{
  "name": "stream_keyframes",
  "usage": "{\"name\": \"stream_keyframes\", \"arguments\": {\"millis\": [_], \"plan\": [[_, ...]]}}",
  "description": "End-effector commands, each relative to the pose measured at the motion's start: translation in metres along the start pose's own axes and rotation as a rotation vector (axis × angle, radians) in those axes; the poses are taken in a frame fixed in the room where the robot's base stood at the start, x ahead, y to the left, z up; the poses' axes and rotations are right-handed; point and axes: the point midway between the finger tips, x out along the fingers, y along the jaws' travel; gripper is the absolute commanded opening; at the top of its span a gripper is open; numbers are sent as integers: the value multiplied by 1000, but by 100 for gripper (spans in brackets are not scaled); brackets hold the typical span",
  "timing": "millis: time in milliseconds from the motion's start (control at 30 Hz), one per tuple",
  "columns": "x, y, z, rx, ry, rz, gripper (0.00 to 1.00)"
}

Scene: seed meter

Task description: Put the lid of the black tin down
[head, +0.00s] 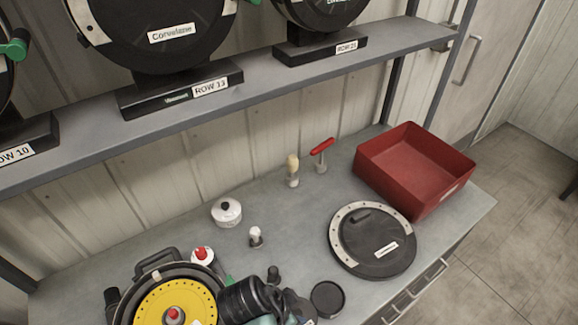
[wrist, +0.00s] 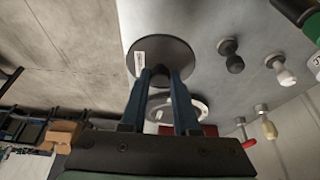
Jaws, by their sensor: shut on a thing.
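My gripper (wrist: 160,78) is shut on the dark knob of the lid (wrist: 172,50), a round black disc with a small white label. The lid fills the space just beyond my fingertips in the wrist view. In the head view my gripper (head: 292,303) is at the bottom, over the bench's front part, and mostly hides the lid. I cannot tell how high the lid is above the bench.
A black meter cover (head: 345,246) lies right of the tin, near a red bin (head: 430,190). A white tin (head: 226,213), small brushes and a red-handled tool (head: 322,152) stand behind. A yellow-disc meter (head: 160,303) stands left. Bare bench (head: 290,222) lies mid-way.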

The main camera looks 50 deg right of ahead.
Motion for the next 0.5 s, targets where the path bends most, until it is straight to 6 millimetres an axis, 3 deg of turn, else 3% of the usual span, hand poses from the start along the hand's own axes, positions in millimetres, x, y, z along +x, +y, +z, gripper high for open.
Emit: {"name": "stream_keyframes", "arguments": {"millis": [200, 500], "plan": [[35, 2, 14, -1, -2, 5, 0], [62, 2, 26, -1, -2, 5, 0]]}}
